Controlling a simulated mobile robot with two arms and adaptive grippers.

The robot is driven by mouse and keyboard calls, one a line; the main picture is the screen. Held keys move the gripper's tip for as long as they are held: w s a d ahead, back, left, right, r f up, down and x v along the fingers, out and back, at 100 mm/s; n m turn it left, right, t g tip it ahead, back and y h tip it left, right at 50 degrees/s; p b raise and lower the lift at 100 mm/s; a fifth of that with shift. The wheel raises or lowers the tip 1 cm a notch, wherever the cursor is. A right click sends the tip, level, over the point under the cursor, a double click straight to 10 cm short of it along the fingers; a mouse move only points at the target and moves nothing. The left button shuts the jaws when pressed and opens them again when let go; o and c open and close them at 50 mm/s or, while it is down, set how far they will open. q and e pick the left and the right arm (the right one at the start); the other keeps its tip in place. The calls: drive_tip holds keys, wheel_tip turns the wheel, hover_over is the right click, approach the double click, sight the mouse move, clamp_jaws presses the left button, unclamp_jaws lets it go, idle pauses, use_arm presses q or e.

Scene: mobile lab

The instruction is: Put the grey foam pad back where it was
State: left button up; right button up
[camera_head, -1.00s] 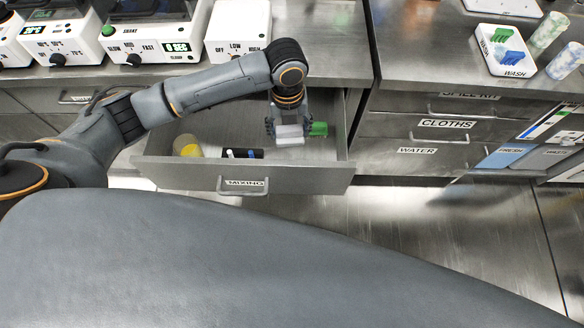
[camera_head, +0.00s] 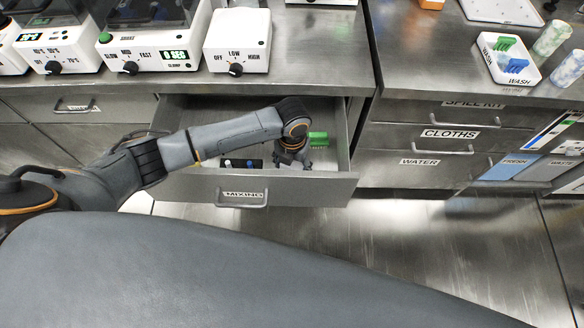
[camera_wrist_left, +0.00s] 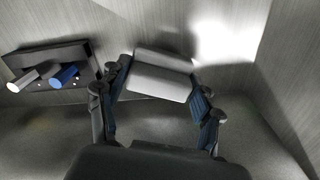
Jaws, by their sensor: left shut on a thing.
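The grey foam pad (camera_wrist_left: 160,82) is a pale block held between the fingers of my left gripper (camera_wrist_left: 162,76) in the left wrist view. My left gripper (camera_head: 292,158) is inside the open MIXING drawer (camera_head: 195,188), toward its right end in the head view. In that view the wrist covers the pad. I cannot tell if the pad touches the drawer floor. My right gripper is in neither view.
A dark holder (camera_wrist_left: 52,58) with a white and a blue piece lies beside the gripper in the drawer. A green object (camera_head: 318,139) is just behind the wrist. The drawer walls are close around. Bench devices (camera_head: 237,42) stand above the drawer.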

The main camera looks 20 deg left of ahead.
use_arm(q)
drive_tip(key=shift+f, duration=0.8)
drive_tip(key=shift+f, duration=0.1)
drive_tip(key=o, duration=1.1)
wheel_tip(320, 180, up, 12)
drive_tip(key=shift+r+p, duration=0.15)
drive_tip(key=shift+p, duration=0.4)
